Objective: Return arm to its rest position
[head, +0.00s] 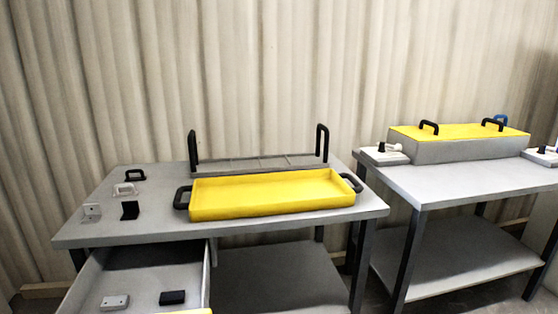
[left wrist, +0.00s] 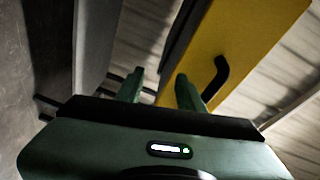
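My left gripper (left wrist: 158,78) shows in the left wrist view with its two green fingers apart and nothing visible between them. Neither of my grippers shows in the head view, and my right gripper is in no view. In the head view a yellow tray (head: 270,198) with black end handles lies on the left table (head: 140,230). A grey rack (head: 258,164) with tall black handles stands behind it.
Small black and white pieces stand at the table's left end. An open drawer (head: 95,272) below holds a white block (head: 115,301) and a black block (head: 172,297). A grey tank (head: 460,149) with a yellow lid (head: 465,133) stands on the right table (head: 450,182).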

